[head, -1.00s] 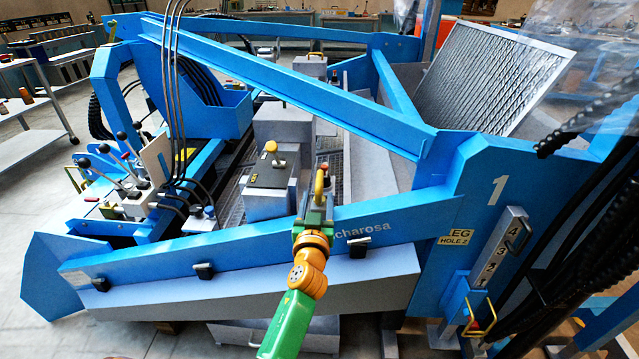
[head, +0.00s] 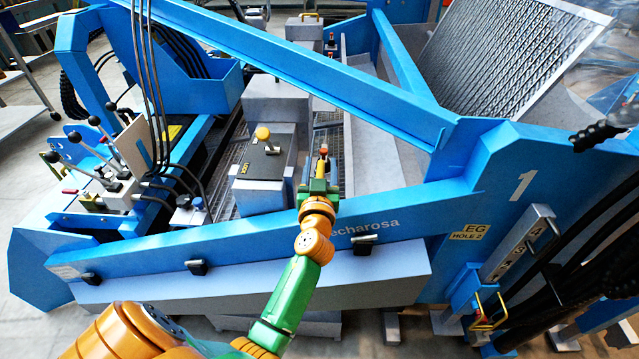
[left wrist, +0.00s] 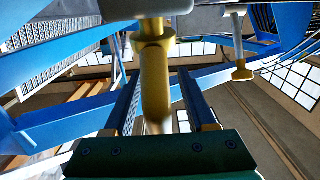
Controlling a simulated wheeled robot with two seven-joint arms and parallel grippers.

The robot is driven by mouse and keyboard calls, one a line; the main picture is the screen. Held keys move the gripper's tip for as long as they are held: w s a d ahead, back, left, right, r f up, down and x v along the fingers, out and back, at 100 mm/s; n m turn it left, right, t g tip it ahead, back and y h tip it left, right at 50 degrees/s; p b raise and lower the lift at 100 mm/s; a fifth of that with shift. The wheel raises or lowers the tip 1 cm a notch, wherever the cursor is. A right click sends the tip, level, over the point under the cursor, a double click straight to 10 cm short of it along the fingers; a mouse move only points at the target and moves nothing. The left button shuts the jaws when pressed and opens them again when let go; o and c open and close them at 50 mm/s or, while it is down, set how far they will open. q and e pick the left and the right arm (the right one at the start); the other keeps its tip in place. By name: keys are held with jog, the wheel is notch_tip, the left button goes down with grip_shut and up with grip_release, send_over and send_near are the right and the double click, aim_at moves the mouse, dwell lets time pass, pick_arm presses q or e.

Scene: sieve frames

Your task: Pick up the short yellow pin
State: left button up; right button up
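My left gripper (head: 320,182) reaches over the front blue beam, its tip beside the grey box. In the left wrist view, a yellow pin (left wrist: 155,85) with a long rounded grip lies between the two dark fingers (left wrist: 160,110). Gaps show on both sides of it, so the fingers look open around it. In the head view this pin (head: 322,166) shows just beyond the gripper. A second yellow-topped pin (head: 263,133) stands on the grey box to the left; it also shows in the left wrist view (left wrist: 243,72). I cannot tell for certain which is shorter. My right gripper is out of view.
The front blue beam (head: 400,222) runs under my left forearm. A grey box (head: 262,165) stands close left of the gripper. A long diagonal blue beam (head: 290,75) crosses behind. Black hoses (head: 150,90) and levers (head: 95,120) are at left, a mesh panel (head: 505,65) at right.

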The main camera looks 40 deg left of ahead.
pick_arm(q)
jog(key=shift+s+d+r, duration=0.15)
jog(key=shift+s+r, duration=0.05)
jog(key=c, duration=0.3)
grip_shut()
